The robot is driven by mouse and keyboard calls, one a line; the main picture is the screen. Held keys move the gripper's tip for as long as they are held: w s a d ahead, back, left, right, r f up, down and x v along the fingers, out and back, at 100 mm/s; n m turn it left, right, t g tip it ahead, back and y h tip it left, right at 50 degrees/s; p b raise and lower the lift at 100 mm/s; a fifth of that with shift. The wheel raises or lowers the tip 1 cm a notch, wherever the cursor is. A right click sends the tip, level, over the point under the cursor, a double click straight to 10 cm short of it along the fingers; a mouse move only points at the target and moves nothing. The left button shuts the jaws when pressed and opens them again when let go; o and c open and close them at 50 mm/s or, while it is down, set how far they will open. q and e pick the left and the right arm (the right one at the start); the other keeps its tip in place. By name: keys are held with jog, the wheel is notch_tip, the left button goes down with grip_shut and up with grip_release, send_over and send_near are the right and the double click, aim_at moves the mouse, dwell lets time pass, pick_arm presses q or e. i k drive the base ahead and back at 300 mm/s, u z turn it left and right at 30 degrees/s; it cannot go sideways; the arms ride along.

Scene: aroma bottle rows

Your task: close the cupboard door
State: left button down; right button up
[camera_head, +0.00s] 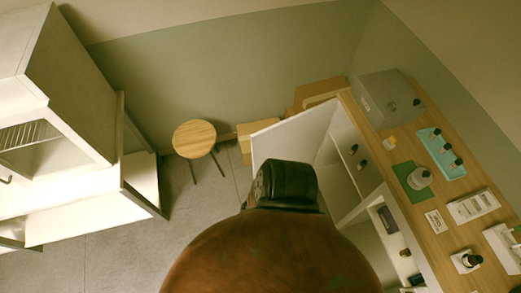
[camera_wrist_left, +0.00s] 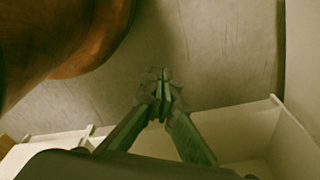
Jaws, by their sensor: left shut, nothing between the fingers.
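The cupboard stands under the wooden counter (camera_head: 425,232) at the right in the head view, with white shelves inside and several small dark bottles. Its white door (camera_head: 290,135) stands open, swung out to the left, its lower part hidden behind my arm. My left gripper (camera_wrist_left: 161,98) shows in the left wrist view with its fingers together and nothing between them, over grey floor. Pale panels (camera_wrist_left: 252,130) lie beside and beyond the fingers at the lower right; whether they touch cannot be told. In the head view my arm hides the left gripper. My right gripper is in neither view.
On the counter are a grey box (camera_head: 387,98), a teal tray (camera_head: 437,160) with bottles, a green mat (camera_head: 403,177) and white trays. A round stool (camera_head: 194,137) and cardboard boxes (camera_head: 318,92) stand near the back wall. A white cabinet (camera_head: 75,95) is at left. Floor between is clear.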

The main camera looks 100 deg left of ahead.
aim_at(298, 138)
jog(key=k, duration=0.95)
jog(key=u, duration=1.45)
